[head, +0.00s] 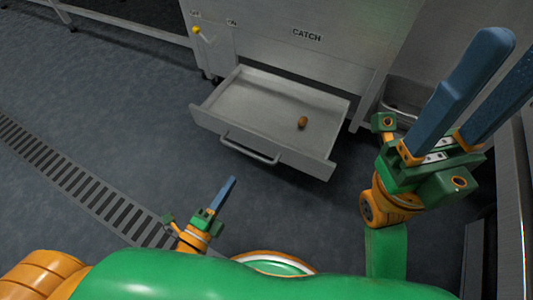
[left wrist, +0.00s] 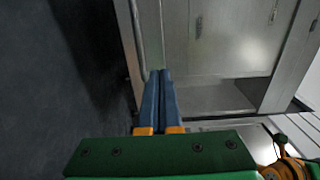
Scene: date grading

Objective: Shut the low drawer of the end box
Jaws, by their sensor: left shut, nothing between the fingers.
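The low drawer (head: 245,95) of the grey end box (head: 290,55) stands pulled out, its bar handle (head: 250,148) facing me. One brown date (head: 303,122) lies on its floor towards the right. My left gripper (head: 231,181) is shut and empty, low in front of the drawer and apart from its front. In the left wrist view its two blue fingers (left wrist: 160,74) are pressed together, pointing towards grey metal panels. My right gripper (head: 500,60) is raised at the right with its blue fingers apart, nothing visible between them.
The box bears the word CATCH and a yellow knob (head: 196,30). A floor grate (head: 75,180) runs along the left. A metal bin (head: 405,95) stands right of the box, and a metal edge lies at the far right. The dark floor left of the drawer is clear.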

